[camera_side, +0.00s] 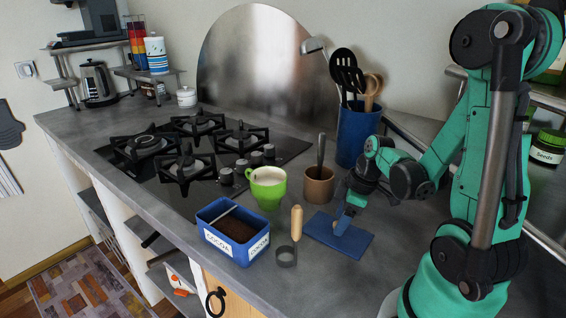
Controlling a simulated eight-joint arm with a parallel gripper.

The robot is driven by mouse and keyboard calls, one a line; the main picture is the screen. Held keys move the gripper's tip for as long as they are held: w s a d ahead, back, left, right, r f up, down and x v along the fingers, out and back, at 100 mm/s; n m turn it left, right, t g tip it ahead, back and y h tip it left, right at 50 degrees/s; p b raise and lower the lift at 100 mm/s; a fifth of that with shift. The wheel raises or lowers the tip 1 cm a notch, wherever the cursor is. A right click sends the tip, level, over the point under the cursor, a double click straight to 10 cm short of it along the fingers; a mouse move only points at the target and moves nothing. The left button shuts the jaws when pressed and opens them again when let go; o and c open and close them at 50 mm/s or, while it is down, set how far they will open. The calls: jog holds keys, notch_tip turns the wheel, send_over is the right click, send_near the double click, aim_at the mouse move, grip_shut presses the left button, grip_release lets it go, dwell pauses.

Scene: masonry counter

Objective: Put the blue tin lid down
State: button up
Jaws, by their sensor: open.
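The blue tin lid (358,244) lies flat on the grey counter, to the right of the open tin.
A wooden-handled tool with a metal ring (287,256) stands between tin and lid. A green mug (268,190), a brown cup (319,187) and a blue utensil holder (356,138) stand behind. The gas hob (210,185) is at left. The counter's front edge is close to the tin.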

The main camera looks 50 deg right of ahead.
aim_at(354, 235)
jog(key=v, duration=1)
jog(key=shift+r, duration=0.35)
jog(key=w+a+m+t, duration=0.2)
jog(key=w+a, duration=0.2)
jog(key=a, duration=0.3)
jog(key=w+a+r+m+t+h, duration=0.1)
jog(key=w+a+m+t, duration=0.1)
jog(key=w+a, duration=0.2)
jog(key=a, duration=0.3)
jog(key=shift+a, duration=0.15)
